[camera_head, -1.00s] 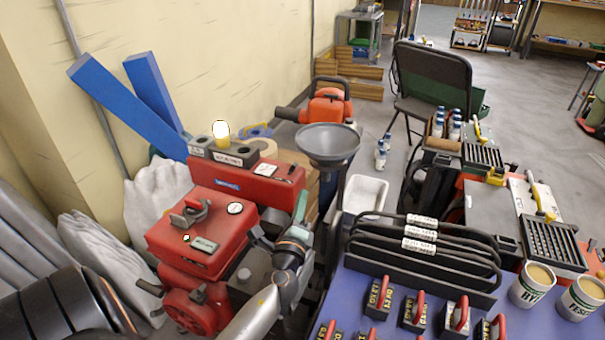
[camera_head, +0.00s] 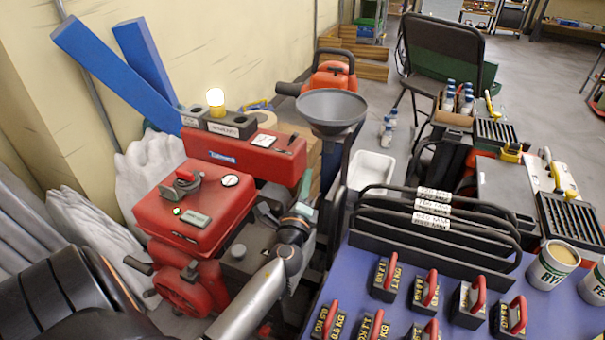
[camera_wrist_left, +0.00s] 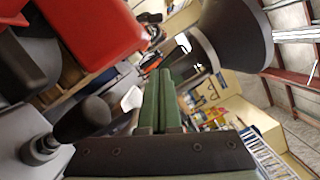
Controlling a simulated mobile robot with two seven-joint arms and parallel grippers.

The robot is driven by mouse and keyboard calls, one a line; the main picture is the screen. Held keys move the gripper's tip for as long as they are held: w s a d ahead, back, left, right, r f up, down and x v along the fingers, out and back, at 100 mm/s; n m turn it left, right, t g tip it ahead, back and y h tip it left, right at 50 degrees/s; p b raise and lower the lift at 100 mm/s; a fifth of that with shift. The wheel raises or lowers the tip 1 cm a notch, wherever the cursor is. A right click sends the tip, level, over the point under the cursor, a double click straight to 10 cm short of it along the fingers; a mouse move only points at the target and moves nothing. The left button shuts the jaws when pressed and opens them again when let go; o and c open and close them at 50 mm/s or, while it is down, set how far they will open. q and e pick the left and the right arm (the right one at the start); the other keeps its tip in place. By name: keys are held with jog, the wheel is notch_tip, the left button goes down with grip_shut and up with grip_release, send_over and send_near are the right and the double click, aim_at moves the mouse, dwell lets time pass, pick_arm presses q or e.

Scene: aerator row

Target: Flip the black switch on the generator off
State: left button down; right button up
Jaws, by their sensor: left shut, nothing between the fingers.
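The red generator (camera_head: 190,215) stands at left centre in the head view, with a white gauge and dark handle on top. A long red box (camera_head: 235,160) behind it carries a small dark lever (camera_head: 293,140); I cannot tell whether this is the black switch. My left gripper (camera_head: 303,208) is right of the generator, below the funnel. In the left wrist view its green fingers (camera_wrist_left: 160,100) are together with nothing between them. There a black knob (camera_wrist_left: 88,117) shows on the left, apart from the fingers. My right gripper is out of view.
A grey funnel (camera_head: 332,107) stands close behind the left gripper and also shows in the wrist view (camera_wrist_left: 235,35). A blue table (camera_head: 350,270) with several handled weights is to the right. White sacks (camera_head: 150,185) and blue beams (camera_head: 110,75) are left.

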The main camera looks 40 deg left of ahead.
aim_at(295, 153)
pick_arm(q)
jog(key=w+a, duration=0.2)
jog(key=w+a+r, duration=0.1)
jog(key=w+a, duration=0.1)
jog(key=w+a+r, duration=0.1)
jog(key=w+a, duration=0.1)
jog(key=shift+a+r+p, duration=0.15)
jog(key=shift+r+p, duration=0.1)
jog(key=shift+p, duration=0.05)
jog(key=shift+s+a+r, duration=0.15)
jog(key=shift+a+r, duration=0.05)
jog(key=shift+a, duration=0.35)
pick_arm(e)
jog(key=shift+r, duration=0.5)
